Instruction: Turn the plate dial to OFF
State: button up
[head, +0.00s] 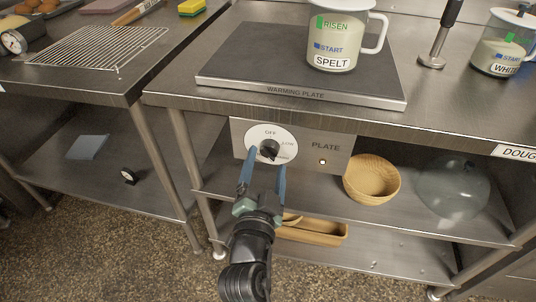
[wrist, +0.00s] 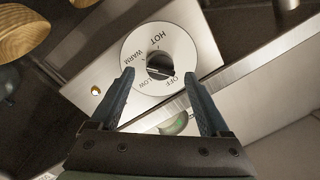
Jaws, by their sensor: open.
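The plate dial (head: 285,140) is a white disc with a black knob (head: 268,149) on a steel panel below the warming plate. OFF is at its top and LOW at its upper right. In the wrist view the dial (wrist: 188,50) also shows WARM and HOT, and the knob (wrist: 160,66) is at its middle. I cannot surely tell which mark the knob points to. My gripper (head: 266,162) is open in front of the dial's lower part. In the wrist view its fingers (wrist: 159,80) stand apart on either side of the knob, with nothing between them gripped.
A small bright lamp (head: 322,161) is on the PLATE panel (head: 335,135). The warming plate (head: 235,72) above bears a SPELT jug (head: 347,45). A wire rack (head: 97,46) is on the left table.

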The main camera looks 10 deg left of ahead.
aim_at(269, 151)
jog(key=shift+w+a, duration=0.1)
jog(key=shift+w, duration=1.1)
jog(key=shift+c, duration=0.3)
grip_shut()
